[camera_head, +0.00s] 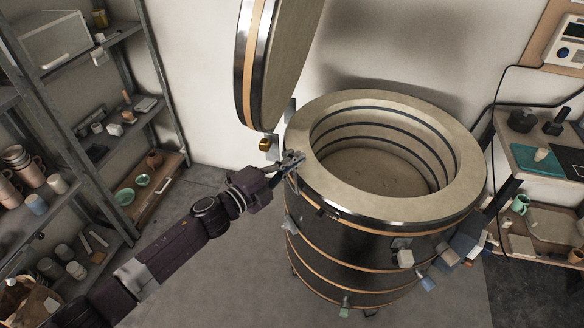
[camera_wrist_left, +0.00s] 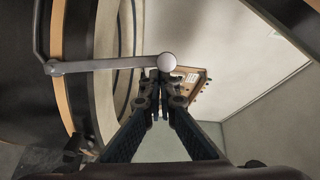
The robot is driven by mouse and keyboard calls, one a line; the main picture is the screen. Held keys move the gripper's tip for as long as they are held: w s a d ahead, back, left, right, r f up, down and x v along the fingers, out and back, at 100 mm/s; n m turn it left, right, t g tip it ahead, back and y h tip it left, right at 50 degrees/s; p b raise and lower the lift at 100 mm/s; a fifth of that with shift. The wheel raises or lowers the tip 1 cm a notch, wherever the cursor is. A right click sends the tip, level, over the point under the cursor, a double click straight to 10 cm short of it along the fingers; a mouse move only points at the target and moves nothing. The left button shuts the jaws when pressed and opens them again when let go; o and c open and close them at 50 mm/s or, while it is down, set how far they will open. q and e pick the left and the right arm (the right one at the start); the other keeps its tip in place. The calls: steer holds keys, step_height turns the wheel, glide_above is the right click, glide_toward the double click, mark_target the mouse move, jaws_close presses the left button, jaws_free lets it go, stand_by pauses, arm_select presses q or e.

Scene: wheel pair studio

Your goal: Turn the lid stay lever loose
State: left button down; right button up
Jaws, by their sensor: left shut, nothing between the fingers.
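The round kiln (camera_head: 400,205) stands open, with its thick lid (camera_head: 280,50) tipped up at the back left. The lid stay lever (camera_wrist_left: 105,65) is a thin grey bar with a round pale knob (camera_wrist_left: 166,62), crossing the left wrist view beside the banded kiln. My left gripper (camera_head: 289,165) is at the kiln's left rim, below the raised lid. In the wrist view its fingers (camera_wrist_left: 162,82) are shut and empty, with the tips just below the knob. Whether they touch it I cannot tell. In the head view the lever is hard to separate from the gripper. My right gripper is out of view.
Metal shelves (camera_head: 157,80) with pots and cups stand at the left. A bench (camera_head: 510,152) with tools and a teal item (camera_head: 541,155) is at the right. A control box (camera_head: 570,45) hangs on the wall above it. Small fittings (camera_head: 405,258) stick out of the kiln's side.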

arm_select(q)
steer(key=w+a+b, duration=0.2)
steer(key=w+a, duration=0.1)
steer(key=w, duration=0.2)
steer(key=shift+w+f+b, duration=0.15)
steer(key=shift+f+b, duration=0.15)
steer(key=shift+f, duration=0.05)
steer(key=w+a+f+b, duration=0.1)
steer(key=b, duration=0.1)
steer(key=w+a+f+b, duration=0.1)
steer(key=w+b, duration=0.1)
steer(key=shift+f, duration=0.15)
steer(key=shift+d, duration=0.1)
